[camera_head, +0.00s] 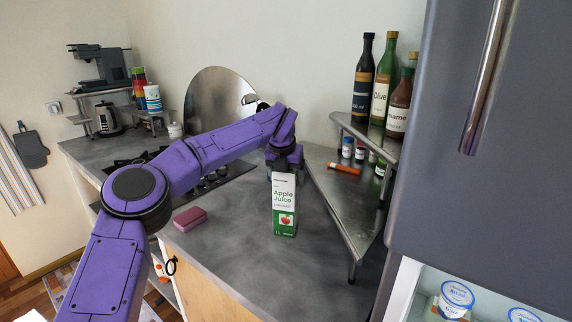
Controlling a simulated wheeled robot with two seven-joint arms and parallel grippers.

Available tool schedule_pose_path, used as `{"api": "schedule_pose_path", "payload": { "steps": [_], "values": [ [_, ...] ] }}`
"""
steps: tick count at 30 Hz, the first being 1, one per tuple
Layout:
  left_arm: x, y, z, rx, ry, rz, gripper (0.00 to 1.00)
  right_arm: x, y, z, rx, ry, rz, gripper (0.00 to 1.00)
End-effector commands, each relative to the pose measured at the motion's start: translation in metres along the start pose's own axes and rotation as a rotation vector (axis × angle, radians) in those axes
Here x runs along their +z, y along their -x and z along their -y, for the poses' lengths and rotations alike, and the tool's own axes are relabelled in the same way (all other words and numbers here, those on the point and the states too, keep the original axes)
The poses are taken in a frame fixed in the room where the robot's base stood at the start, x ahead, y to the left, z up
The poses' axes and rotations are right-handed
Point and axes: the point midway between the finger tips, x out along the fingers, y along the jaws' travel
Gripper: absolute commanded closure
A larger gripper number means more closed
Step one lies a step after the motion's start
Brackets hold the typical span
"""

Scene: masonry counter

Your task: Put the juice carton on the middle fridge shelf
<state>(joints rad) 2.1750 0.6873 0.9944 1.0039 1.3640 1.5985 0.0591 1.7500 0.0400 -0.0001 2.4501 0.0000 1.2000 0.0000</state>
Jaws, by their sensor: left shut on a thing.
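The juice carton (284,210) is white and green, with "Apple Juice" and a red apple on its front. It stands upright at the counter, in the middle of the view. My left gripper (284,168) is at the top of the carton and shut on it; the fingers are mostly hidden by my wrist. I cannot tell whether the carton's base touches the counter. The grey fridge (440,165) is at the right, with a white interior (402,300) showing at the bottom right. The middle shelf cannot be made out. My right gripper is not in view.
A metal corner rack (345,205) stands right of the carton, with bottles (380,85) on top and small jars below. A pink sponge (190,219) lies at the counter's front left. White tubs (456,297) sit in the fridge. A long handle (490,75) sticks out from the grey door.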

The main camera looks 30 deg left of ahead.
Motion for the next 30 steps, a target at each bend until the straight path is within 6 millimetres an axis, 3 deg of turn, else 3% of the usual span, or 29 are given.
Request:
{"api": "schedule_pose_path", "payload": {
  "steps": [9, 10, 11, 21, 30],
  "values": [
    [0.0, 0.0, 0.0, -0.002, 0.002, 0.006, 1.0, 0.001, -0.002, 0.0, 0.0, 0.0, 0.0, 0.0],
    [-0.001, -0.002, 0.0, 0.0, 0.001, 0.002, 0.11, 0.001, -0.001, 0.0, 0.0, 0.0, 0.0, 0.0],
    [-0.001, -0.002, 0.0, 0.0, 0.001, 0.002, 0.02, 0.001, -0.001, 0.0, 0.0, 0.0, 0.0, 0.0],
    [0.0, 0.007, 0.0, -0.001, 0.001, 0.003, 0.0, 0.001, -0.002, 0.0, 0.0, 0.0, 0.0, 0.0],
    [0.001, 0.08, 0.0, -0.001, 0.002, 0.006, 0.0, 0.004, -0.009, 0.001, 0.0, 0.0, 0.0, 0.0]
  ]
}}
